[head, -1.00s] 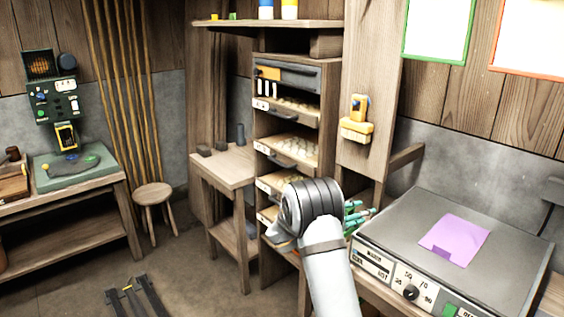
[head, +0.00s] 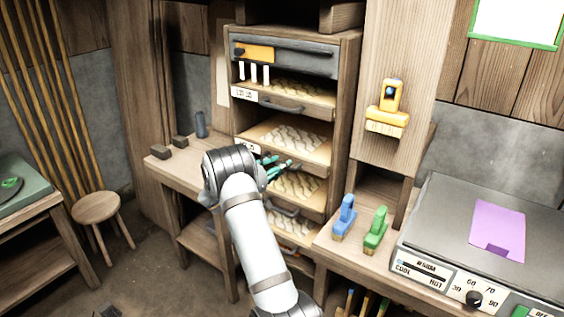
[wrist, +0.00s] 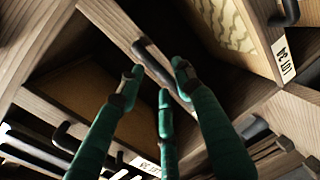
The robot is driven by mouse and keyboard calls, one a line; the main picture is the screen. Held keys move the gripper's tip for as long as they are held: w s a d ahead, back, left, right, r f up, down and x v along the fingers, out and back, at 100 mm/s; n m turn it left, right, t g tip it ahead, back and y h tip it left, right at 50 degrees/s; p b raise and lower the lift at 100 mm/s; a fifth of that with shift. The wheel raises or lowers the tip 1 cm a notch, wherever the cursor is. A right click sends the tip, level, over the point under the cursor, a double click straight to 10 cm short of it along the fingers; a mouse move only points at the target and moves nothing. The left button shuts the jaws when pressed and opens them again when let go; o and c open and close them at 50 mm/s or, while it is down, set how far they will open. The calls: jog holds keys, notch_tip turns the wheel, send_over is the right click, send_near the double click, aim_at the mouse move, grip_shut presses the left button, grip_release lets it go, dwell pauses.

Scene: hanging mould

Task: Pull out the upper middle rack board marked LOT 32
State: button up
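The rack (head: 345,110) stands in the middle of the head view, with several boards of pale wavy pieces. The upper middle board (head: 300,138) is the second from the top. Its label (head: 248,146) is partly covered by my wrist and unreadable.
A side table (head: 165,165) stands left of the rack. Blue (head: 345,215) and green (head: 376,226) brushes stand on the right counter. A hot plate (head: 430,225) is beside them. A stool (head: 96,208) stands at left, with open floor in front of it.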

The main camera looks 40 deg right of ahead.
jog(key=shift+d+f, duration=0.15)
jog(key=shift+d, duration=0.85)
jog(key=shift+w+d+f, duration=0.1)
jog(key=shift+w+d, duration=0.1)
jog(key=shift+w, duration=0.05)
jog(key=shift+c, duration=1)
grip_shut()
jog(key=shift+a, duration=0.1)
